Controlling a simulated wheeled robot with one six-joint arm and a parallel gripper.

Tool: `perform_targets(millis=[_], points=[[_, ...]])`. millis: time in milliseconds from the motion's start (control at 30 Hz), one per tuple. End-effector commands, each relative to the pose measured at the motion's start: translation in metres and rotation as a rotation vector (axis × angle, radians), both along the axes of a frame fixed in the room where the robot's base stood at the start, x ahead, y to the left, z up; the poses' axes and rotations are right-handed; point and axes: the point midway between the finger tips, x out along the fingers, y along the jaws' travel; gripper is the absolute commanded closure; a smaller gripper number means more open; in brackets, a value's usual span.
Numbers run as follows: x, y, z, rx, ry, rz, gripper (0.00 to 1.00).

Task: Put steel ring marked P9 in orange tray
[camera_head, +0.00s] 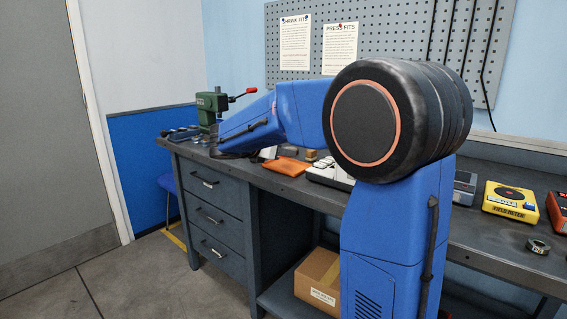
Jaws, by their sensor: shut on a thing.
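My gripper (229,155) is at the far left end of my blue arm, low over the left part of the bench, in front of the green press. It is small and dark here. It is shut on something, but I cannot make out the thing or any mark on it. The orange tray (286,167) looks like a low, flat orange shape on the bench, to the right of my gripper and apart from it. A steel ring (538,246) lies on the bench at the far right; its mark is too small to read surely.
A green press (211,106) with a red-tipped lever stands at the back left, beside small bluish items (181,133). A pale device (330,174) sits right of the orange tray. A yellow meter (509,202) stands at the right. My arm hides the bench's middle.

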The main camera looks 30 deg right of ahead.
Motion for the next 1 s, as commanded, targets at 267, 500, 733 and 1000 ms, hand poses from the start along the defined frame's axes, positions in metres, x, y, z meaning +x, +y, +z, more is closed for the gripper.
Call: perform_targets(millis=[267, 500, 733, 1000], points=[[0.0, 0.0, -0.031, -0.001, 0.003, 0.001, 0.99], [0.0, 0.0, -0.035, 0.0, 0.0, 0.0, 0.99], [0.0, 0.0, -0.038, 0.0, 0.001, 0.0, 0.63], [0.0, 0.0, -0.038, 0.0, 0.001, 0.0, 0.51]])
